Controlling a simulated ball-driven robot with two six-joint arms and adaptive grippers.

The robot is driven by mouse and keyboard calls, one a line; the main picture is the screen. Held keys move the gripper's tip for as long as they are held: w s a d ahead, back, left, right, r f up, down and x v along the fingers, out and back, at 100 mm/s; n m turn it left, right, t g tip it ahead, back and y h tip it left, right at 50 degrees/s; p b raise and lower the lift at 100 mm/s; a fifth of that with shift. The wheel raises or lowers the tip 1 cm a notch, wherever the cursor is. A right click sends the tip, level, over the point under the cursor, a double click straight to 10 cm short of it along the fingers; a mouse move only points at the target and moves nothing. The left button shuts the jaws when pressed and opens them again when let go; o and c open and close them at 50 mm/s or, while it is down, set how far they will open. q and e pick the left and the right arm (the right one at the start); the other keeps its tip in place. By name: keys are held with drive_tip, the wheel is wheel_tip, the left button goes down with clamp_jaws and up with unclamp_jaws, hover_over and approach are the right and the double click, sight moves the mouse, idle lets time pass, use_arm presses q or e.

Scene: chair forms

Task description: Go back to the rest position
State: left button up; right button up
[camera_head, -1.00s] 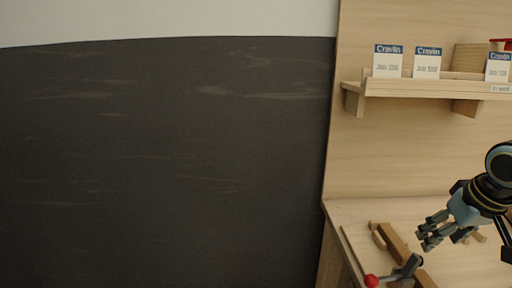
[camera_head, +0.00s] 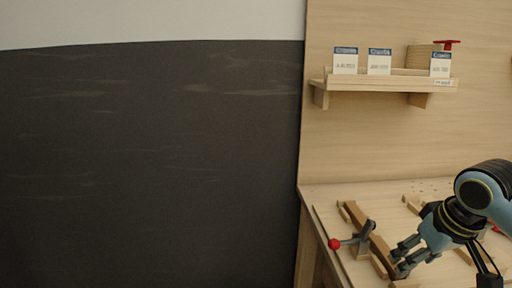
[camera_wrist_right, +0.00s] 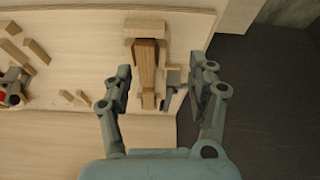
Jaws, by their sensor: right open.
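My right gripper (camera_head: 402,258) is at the lower right of the head view, above the workbench. In the right wrist view the two fingers of the gripper (camera_wrist_right: 162,88) are spread apart with nothing held between them. Beyond the fingers, a wooden chair form (camera_wrist_right: 147,68) lies on the bench; it also shows in the head view (camera_head: 352,214), left of the gripper. A clamp with a red ball knob (camera_head: 335,244) and grey lever sits at the form. My left gripper is in neither view.
The wooden workbench (camera_head: 325,197) stands at the right. A shelf (camera_head: 385,86) on the back panel holds several job cards (camera_head: 380,62) and a wooden block (camera_head: 422,57). Loose wood pieces (camera_wrist_right: 36,50) lie on the bench. A dark wall panel (camera_head: 150,150) fills the left.

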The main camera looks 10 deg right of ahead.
drive_tip(key=s+a+n, duration=0.1)
drive_tip(key=s+a, duration=0.5)
drive_tip(key=s, duration=0.4)
drive_tip(key=s+a, duration=0.5)
drive_tip(key=s, duration=0.5)
wheel_tip(320, 180, down, 35)
drive_tip(key=s+d+g+b, duration=0.2)
drive_tip(key=b, duration=0.6)
drive_tip(key=s+d+f+g+b, duration=0.1)
drive_tip(key=s+f+b, duration=0.5)
drive_tip(key=s+f, duration=1.2)
wheel_tip(320, 180, down, 4)
drive_tip(key=shift+d+r, duration=0.1)
drive_tip(key=shift+d, duration=0.1)
